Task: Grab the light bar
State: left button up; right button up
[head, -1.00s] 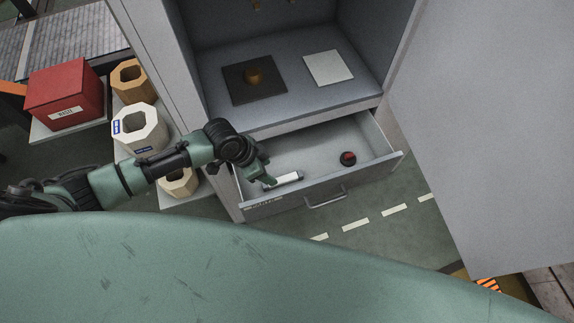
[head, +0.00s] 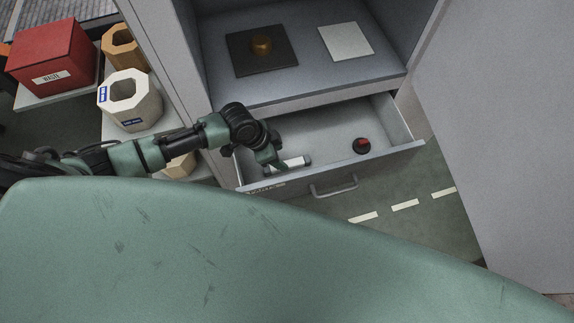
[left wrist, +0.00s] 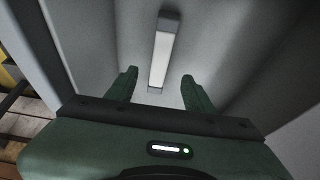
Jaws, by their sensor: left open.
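The light bar (head: 290,164) is a short white bar with dark ends, lying in the left part of the open drawer (head: 335,176). In the left wrist view the light bar (left wrist: 161,52) lies ahead of my left gripper, its near end between the two fingertips and apart from both. My left gripper (left wrist: 158,80) is open and empty. In the head view my left gripper (head: 273,162) reaches down into the drawer at the bar's left end and hides part of it. My right gripper is not in view.
A black and red round object (head: 362,146) lies in the drawer's right part. Above, the cabinet shelf holds a dark plate with a brass knob (head: 262,44) and a white plate (head: 345,41). The open cabinet door (head: 500,120) stands right. A red box (head: 52,58) and octagonal holders (head: 128,98) stand left.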

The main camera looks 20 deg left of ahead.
pick_arm(q)
jog(key=shift+x, duration=3)
jog(key=shift+s+a+f, duration=0.1)
jog(key=shift+s+a, duration=0.05)
grip_shut()
